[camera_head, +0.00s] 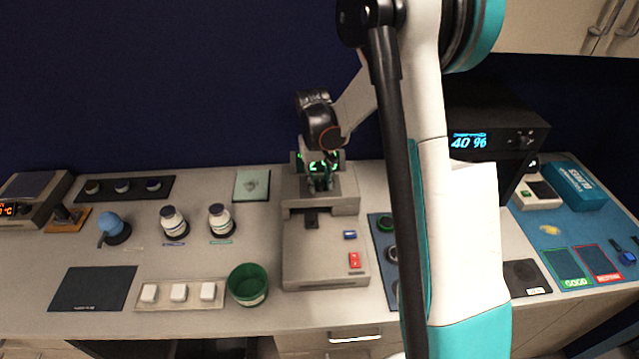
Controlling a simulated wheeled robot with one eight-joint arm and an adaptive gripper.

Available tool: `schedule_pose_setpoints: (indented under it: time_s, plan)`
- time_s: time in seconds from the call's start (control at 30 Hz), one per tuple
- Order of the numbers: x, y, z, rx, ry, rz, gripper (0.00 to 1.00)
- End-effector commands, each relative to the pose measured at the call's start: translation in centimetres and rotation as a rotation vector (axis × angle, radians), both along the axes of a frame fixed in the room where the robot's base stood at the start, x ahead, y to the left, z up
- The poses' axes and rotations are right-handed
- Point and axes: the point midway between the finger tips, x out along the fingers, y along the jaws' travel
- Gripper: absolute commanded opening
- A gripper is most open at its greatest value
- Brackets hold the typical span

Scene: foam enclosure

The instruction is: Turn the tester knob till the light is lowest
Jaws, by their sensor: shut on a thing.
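A grey bench unit, which looks like the tester (320,262), stands in the middle of the counter, with a raised block at its back, a dark slot, a blue button and a red switch on its top. My gripper (320,185) points down over the raised back block and is shut on a small dark part there. The fingers hide most of that part, so I cannot make out the knob's shape or angle. Green glow (318,166) shows around and behind the fingers. A black unit (490,140) at the right has a lit blue display reading 40 %.
A green cup (247,284) stands just left of the tester, by a tray of white blocks (179,293). Two white bottles (174,222) stand farther left. My arm covers the counter right of the tester. A dark mat (92,288) lies empty at left.

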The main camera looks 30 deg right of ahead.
Motion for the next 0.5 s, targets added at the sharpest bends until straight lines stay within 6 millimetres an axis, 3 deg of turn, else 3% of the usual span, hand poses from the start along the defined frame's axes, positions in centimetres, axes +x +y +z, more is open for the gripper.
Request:
schedule_pose_setpoints:
  time_s: [0.47,0.5]
  plan:
    - [-0.02,0.01,0.01,0.000,0.000,0.092,0.06]
    - [-0.02,0.01,0.01,0.000,0.000,0.092,0.37]
